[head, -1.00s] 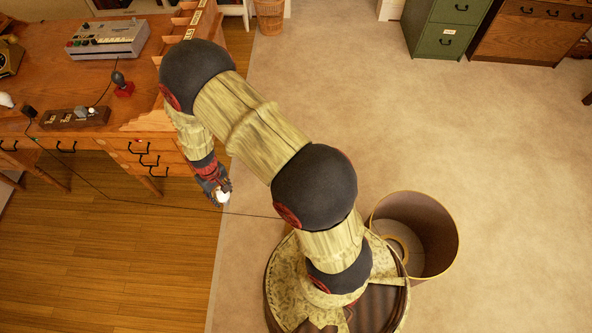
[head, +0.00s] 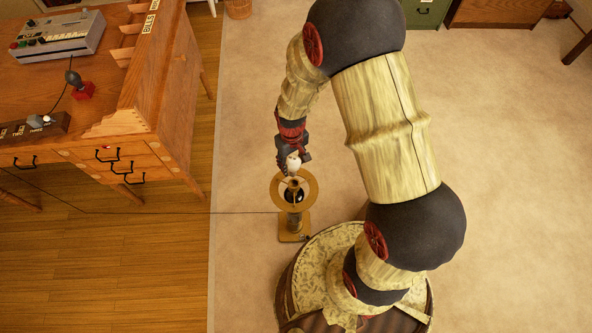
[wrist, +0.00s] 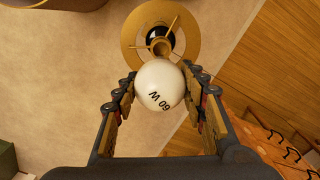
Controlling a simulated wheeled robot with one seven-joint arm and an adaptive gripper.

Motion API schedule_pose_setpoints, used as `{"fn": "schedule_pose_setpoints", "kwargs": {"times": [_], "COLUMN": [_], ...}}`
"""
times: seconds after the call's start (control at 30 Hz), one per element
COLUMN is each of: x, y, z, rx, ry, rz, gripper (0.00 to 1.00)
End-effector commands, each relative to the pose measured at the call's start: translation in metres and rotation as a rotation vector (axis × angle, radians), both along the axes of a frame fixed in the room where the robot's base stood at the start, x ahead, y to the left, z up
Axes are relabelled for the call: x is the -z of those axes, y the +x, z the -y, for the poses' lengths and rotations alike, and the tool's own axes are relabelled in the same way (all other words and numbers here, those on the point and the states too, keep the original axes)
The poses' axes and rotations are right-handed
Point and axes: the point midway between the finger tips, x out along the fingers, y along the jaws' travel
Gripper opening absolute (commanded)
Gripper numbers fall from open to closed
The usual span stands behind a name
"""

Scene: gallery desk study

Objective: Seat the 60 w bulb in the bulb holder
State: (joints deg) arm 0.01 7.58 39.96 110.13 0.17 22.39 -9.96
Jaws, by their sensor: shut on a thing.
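The white 60 w bulb (wrist: 160,86) is between the fingers of my gripper (wrist: 160,100), its "60 W" marking facing the wrist camera. My gripper (head: 291,158) is shut on the bulb, which also shows in the head view (head: 294,163). The bulb holder (wrist: 161,46) is a small brass socket at the centre of a spoked brass ring (wrist: 134,36). The lamp stands on the floor on a square brass base (head: 292,238). The bulb is above the holder and overlaps it in the wrist view; whether they touch I cannot tell.
A wooden desk (head: 120,70) stands at the left with a grey machine (head: 58,45), a red-based joystick (head: 80,91) and a labelled switch box (head: 45,127). A thin cord (head: 150,212) crosses the floor to the lamp. Carpet (head: 510,200) is clear at the right.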

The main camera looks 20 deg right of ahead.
Motion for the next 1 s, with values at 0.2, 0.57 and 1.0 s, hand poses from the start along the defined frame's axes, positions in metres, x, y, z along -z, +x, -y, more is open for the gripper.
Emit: {"fn": "schedule_pose_setpoints", "kwargs": {"times": [0.2,0.57,1.0], "x": [0.001,-0.001,0.028], "y": [-0.012,-0.012,-0.012], "z": [0.000,0.000,0.000], "rx": [-0.031,-0.031,-0.031], "ry": [0.000,0.000,0.001], "rz": [0.001,0.001,0.002], "gripper": [0.26,0.26,0.26]}}
